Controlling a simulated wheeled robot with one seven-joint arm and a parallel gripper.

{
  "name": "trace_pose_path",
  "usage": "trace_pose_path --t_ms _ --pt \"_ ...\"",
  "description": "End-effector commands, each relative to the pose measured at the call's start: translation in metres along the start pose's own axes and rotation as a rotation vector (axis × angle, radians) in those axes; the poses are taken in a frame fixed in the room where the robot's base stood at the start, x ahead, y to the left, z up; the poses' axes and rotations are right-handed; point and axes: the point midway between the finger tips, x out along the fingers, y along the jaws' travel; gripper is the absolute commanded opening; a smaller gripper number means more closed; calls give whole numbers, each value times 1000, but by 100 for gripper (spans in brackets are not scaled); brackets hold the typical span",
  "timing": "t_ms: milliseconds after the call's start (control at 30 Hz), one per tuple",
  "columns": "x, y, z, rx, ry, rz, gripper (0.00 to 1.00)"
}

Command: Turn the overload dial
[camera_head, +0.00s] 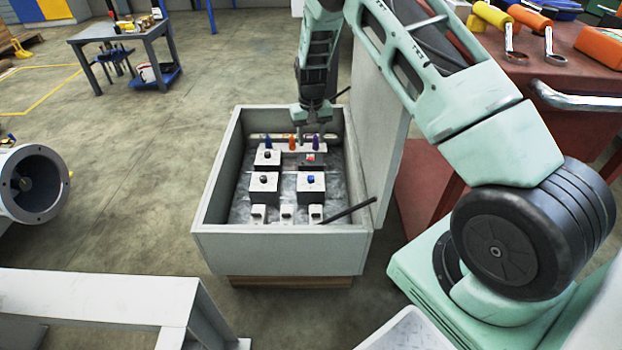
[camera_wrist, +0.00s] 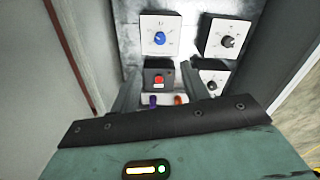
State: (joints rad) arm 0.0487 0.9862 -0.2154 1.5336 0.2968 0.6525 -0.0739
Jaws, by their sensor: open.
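An open grey control box (camera_head: 282,241) stands on the floor and holds white-faced dials. A blue-knobbed dial (camera_head: 310,178) is at its right; it also shows in the wrist view (camera_wrist: 159,39). Two black-knobbed dials, one in the front row (camera_head: 264,181) and one behind it (camera_head: 267,155), also show in the wrist view, the first at upper right (camera_wrist: 228,42) and the second below it (camera_wrist: 213,83). No readable label shows which one is overload. My gripper (camera_wrist: 160,85) is open and empty, its fingers either side of the red button unit (camera_wrist: 158,78). Contact cannot be told.
Purple (camera_head: 316,142) and orange (camera_head: 292,142) pegs stand along the box's back. White switches (camera_head: 287,212) line its front. The raised lid (camera_head: 381,130) stands close on the right. A red tool bench (camera_head: 570,85) is beyond it.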

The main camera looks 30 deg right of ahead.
Motion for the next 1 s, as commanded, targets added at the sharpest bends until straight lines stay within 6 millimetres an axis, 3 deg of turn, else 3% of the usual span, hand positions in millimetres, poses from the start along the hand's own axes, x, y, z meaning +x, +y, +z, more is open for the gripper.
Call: trace_pose_path --t_ms 100,600,800,1000 --pt "28 0 1 0 -5 1 45" --pt "128 0 2 0 -3 0 45" --pt "150 0 1 -1 -2 0 45" --pt "155 -1 1 -1 -1 -1 45"
